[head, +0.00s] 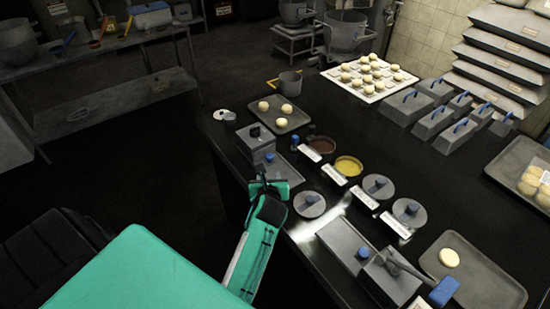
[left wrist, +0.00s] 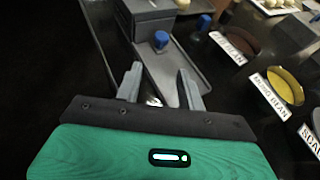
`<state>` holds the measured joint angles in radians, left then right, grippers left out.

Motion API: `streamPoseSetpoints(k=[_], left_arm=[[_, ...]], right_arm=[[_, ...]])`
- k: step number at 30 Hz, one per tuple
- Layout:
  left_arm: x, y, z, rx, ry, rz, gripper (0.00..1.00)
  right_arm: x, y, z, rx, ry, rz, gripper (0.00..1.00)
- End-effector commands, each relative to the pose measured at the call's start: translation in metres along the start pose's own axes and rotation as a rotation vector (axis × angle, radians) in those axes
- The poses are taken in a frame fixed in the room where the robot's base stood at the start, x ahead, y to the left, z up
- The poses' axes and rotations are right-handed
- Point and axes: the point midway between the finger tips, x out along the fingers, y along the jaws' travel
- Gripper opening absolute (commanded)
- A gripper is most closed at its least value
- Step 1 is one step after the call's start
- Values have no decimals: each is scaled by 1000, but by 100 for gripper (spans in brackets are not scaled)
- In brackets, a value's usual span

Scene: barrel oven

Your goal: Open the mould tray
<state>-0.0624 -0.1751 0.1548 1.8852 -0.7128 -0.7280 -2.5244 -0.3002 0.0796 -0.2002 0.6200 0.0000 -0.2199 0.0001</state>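A grey metal mould unit stands at the near left edge of the black table: a box (head: 254,136) with a dark knob on top, and a flat tray (head: 283,171) with a blue knob (head: 270,157) beside it. In the left wrist view the tray (left wrist: 172,73) and its blue knob (left wrist: 161,39) lie just ahead of the fingers, in front of the box (left wrist: 148,18). My left gripper (head: 268,183) is over the table edge by the tray. Its fingers (left wrist: 160,70) are apart with nothing between them, short of the knob. My right gripper is not in view.
Bowls of brown (head: 322,145) and yellow filling (head: 348,166) with labels sit right of the tray. A second tray unit (head: 345,243) is at the near right. A tray of dough balls (head: 273,116) stands behind.

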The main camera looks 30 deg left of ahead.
Motion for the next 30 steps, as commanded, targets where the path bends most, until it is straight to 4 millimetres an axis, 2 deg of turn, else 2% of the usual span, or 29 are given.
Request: streamPoseSetpoints(k=[7, 21, 30], left_arm=[[18, -2, 4, 38, -10, 1, 39], [102, -2, 4, 35, -8, 0, 39], [135, -2, 4, 35, -9, -1, 39]], right_arm=[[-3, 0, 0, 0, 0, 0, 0], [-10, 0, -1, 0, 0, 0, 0], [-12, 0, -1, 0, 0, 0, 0]])
